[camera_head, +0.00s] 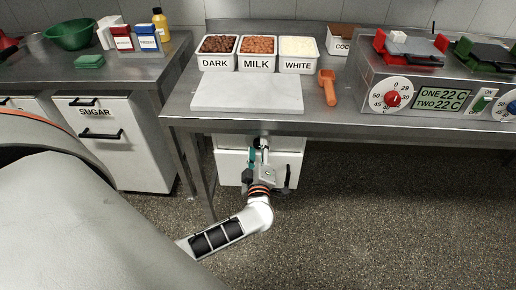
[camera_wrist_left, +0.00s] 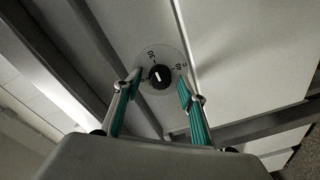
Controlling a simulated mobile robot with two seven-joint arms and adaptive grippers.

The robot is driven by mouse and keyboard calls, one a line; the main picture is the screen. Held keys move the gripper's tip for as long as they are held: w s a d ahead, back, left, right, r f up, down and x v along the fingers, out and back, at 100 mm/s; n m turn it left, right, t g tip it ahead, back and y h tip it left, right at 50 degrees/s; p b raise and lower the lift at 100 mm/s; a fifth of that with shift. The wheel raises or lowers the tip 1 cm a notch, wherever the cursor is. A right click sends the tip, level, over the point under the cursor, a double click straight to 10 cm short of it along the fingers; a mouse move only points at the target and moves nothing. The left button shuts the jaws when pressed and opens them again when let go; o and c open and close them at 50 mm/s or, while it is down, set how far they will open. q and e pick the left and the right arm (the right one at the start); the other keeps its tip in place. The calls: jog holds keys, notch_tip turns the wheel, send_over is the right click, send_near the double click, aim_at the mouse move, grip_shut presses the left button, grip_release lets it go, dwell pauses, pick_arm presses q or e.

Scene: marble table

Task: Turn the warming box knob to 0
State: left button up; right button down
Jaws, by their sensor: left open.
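The warming box (camera_head: 232,172) is a white cabinet under the marble table's left part. Its knob (camera_wrist_left: 159,76) is round and black with a short white mark, on a pale dial (camera_wrist_left: 152,54) with printed numbers, some hard to read. My left gripper (camera_head: 260,150) is in front of the box, below the table edge. In the left wrist view its two teal-padded fingers (camera_wrist_left: 160,83) are open, one on each side of the knob. I cannot tell whether they touch it. In the head view the gripper hides the knob. My right gripper is not in view.
A steel table holds a marble slab (camera_head: 247,94), tubs marked DARK (camera_head: 217,63), MILK (camera_head: 257,64) and WHITE (camera_head: 297,66), and an orange scoop (camera_head: 328,86). A machine with a red knob (camera_head: 393,99) stands right. Its edge (camera_head: 300,124) is just above my gripper. The floor in front is clear.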

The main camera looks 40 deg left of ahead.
pick_arm(q)
jog(key=shift+a, duration=0.1)
jog(key=c, duration=1.1)
